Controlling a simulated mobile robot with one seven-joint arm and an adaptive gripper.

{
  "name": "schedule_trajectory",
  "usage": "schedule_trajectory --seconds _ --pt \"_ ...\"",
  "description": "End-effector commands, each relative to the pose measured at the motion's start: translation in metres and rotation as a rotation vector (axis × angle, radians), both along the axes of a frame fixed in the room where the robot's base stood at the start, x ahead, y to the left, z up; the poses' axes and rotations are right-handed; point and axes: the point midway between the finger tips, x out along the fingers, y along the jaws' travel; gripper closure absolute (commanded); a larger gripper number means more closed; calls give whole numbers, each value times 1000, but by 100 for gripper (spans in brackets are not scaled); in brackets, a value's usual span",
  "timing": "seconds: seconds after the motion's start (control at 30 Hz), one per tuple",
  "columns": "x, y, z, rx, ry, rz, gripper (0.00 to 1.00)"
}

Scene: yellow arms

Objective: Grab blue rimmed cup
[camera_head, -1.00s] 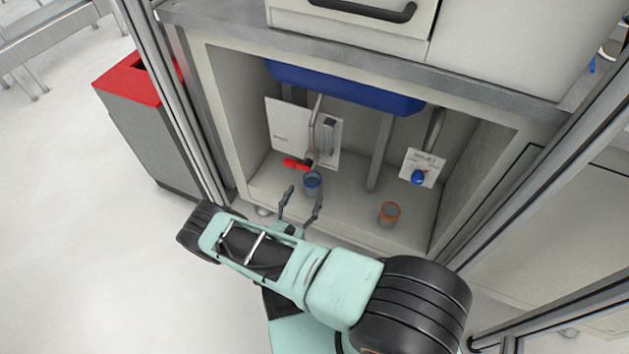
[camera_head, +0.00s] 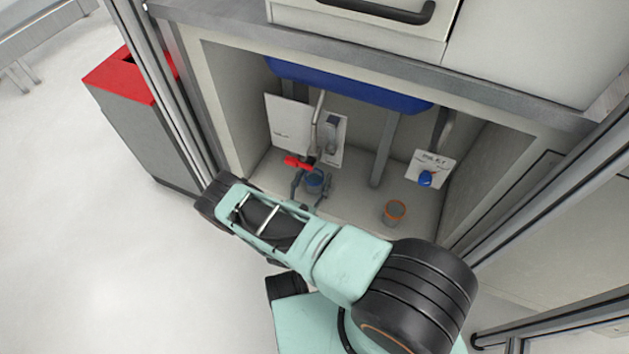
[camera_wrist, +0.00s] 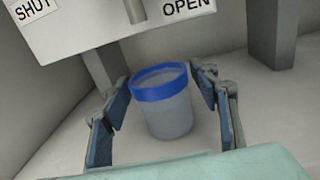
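The blue rimmed cup (camera_head: 315,182) stands upright on the floor of the open cabinet, below the red valve handle. In the wrist view the cup (camera_wrist: 165,108) is grey with a wide blue band at its rim. My gripper (camera_head: 307,186) reaches into the cabinet from the front. In the wrist view my gripper (camera_wrist: 161,105) is open, with one finger on each side of the cup. A gap shows between each finger and the cup, so it is not gripped.
An orange rimmed cup (camera_head: 394,212) stands to the right on the cabinet floor. Behind the blue rimmed cup are the red handle (camera_head: 298,162) and a white sign board (camera_wrist: 105,25). A grey post (camera_head: 383,150) stands between the cups. A blue basin (camera_head: 345,88) hangs above.

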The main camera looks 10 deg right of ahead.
Motion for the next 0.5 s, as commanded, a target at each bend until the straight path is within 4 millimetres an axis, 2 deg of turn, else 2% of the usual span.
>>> schedule_trajectory --seconds 0.03,0.3,0.37,0.5 --pt "0 0 0 0 0 0 53" --pt "0 0 0 0 0 0 82" --pt "0 0 0 -1 -1 0 86" --pt "0 0 1 -1 -1 0 86"
